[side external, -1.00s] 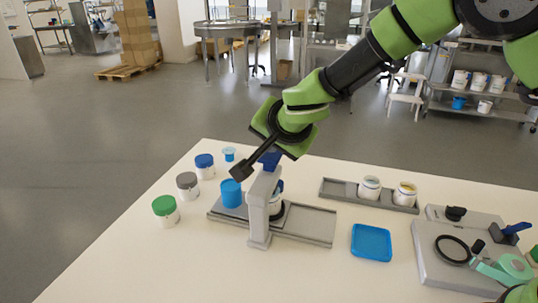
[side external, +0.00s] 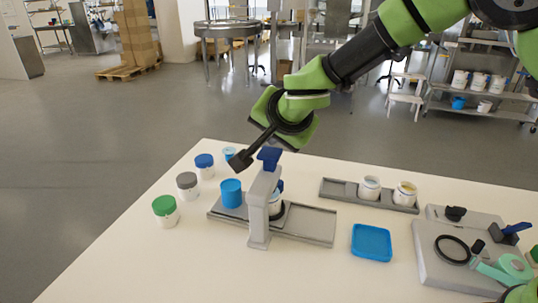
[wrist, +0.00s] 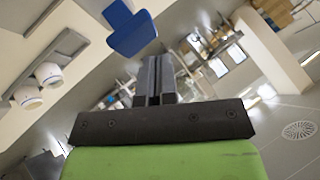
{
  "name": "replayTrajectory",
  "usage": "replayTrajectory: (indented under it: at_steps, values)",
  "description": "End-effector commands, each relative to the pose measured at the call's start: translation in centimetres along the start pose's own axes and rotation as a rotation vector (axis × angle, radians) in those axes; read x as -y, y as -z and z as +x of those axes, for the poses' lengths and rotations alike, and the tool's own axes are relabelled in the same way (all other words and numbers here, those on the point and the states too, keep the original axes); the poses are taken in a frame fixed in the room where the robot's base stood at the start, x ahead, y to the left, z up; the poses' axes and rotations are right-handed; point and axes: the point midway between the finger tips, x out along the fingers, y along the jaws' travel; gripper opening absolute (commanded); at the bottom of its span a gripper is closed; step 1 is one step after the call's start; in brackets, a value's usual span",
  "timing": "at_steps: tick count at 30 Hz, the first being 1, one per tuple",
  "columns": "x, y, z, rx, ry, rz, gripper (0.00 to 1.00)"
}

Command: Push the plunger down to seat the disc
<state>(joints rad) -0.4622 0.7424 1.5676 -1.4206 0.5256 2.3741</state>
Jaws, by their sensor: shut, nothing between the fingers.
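The press (side external: 262,205) is a grey post on a grey rail, with a blue plunger handle (side external: 269,157) on top. My gripper (side external: 240,161) is shut and empty. In the side view its fingertips are left of the plunger handle, at about the handle's height in the picture. In the wrist view the blue handle (wrist: 131,28) shows above and left of my shut fingertips (wrist: 157,62), with no contact visible.
A blue cup (side external: 231,193) stands on the rail's left end. Jars with green (side external: 165,208), grey (side external: 187,184) and blue (side external: 205,164) lids stand left. A blue tray (side external: 371,242) lies right. Two jars stand on a back-right rail (side external: 340,189). The front table is clear.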

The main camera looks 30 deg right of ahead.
Motion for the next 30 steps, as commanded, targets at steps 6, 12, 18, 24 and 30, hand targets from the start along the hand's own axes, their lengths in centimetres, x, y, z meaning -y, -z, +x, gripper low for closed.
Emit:
replayTrajectory:
  at_steps: [6, 12, 18, 24, 30]
  values:
    - [0.3, 0.2, -0.4, 0.001, 0.000, 0.000, 0.00]
    - [0.3, 0.2, -0.4, 0.001, 0.000, 0.000, 0.00]
    - [1.0, 1.0, -1.3, -0.002, 0.004, 0.003, 0.00]
    - [2.1, 2.1, -2.8, -0.001, 0.004, 0.003, 0.00]
    - [3.0, 3.0, -4.1, -0.001, 0.002, 0.003, 0.00]
